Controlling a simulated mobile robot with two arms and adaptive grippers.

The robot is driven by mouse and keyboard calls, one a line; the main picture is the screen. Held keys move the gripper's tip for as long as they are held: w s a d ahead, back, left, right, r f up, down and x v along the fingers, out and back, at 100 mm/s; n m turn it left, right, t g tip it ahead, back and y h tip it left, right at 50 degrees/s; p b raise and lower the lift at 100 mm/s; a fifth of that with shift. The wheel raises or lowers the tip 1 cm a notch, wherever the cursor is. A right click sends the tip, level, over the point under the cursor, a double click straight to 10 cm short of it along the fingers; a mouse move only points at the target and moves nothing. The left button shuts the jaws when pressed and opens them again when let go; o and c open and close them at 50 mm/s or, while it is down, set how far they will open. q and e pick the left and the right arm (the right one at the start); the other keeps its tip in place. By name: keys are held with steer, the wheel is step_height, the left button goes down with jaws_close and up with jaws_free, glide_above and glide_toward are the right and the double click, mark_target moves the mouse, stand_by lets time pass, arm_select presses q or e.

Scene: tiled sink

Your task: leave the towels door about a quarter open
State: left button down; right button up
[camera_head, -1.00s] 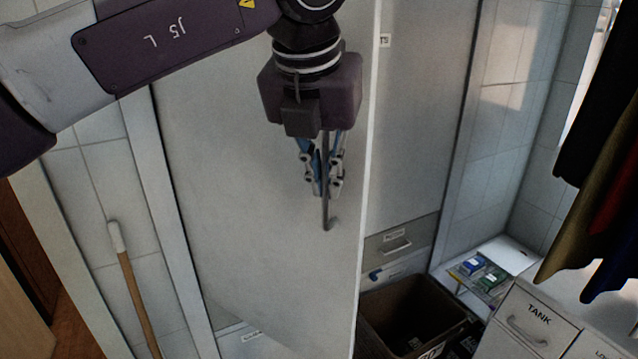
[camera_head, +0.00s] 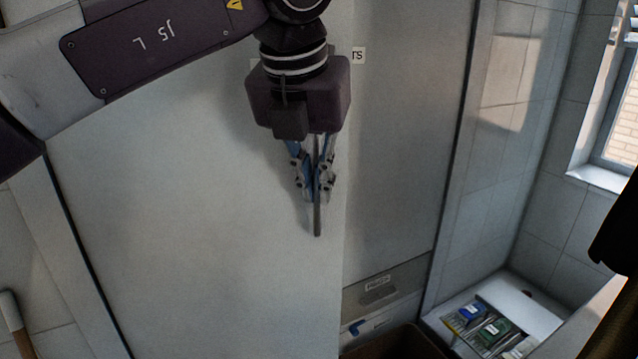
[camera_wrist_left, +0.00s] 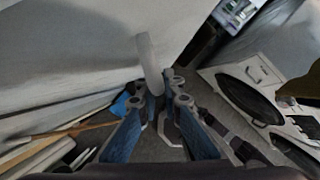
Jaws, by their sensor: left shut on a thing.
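A large pale door panel (camera_head: 200,230) fills the middle of the head view, its right edge beside a neighbouring grey panel. I take it for the towels door, but no towels label is readable. My left gripper (camera_head: 316,190) is shut on its upright bar handle (camera_head: 317,222), whose lower end shows below the fingers. In the left wrist view the handle (camera_wrist_left: 150,62) rises between the fingertips (camera_wrist_left: 165,92), with the pale door (camera_wrist_left: 80,50) at the left. The exact door angle is hard to tell. My right gripper is out of view.
The neighbouring panel (camera_head: 395,150) carries a partly hidden label ending in "TS" (camera_head: 358,55). A brown bin (camera_head: 395,343) stands low in front. An open box with small packs (camera_head: 490,325) is at the lower right. A broom-like handle (camera_head: 12,320) leans at the left.

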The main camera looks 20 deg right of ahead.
arm_select(q)
steer(key=shift+s, duration=0.1)
steer(key=c, duration=2.4)
jaws_free()
steer(key=shift+r, duration=0.1)
steer(key=v, duration=1.1)
steer(key=shift+s+a+r, duration=0.1)
steer(key=shift+s+r, duration=0.15)
steer(key=shift+r, duration=0.1)
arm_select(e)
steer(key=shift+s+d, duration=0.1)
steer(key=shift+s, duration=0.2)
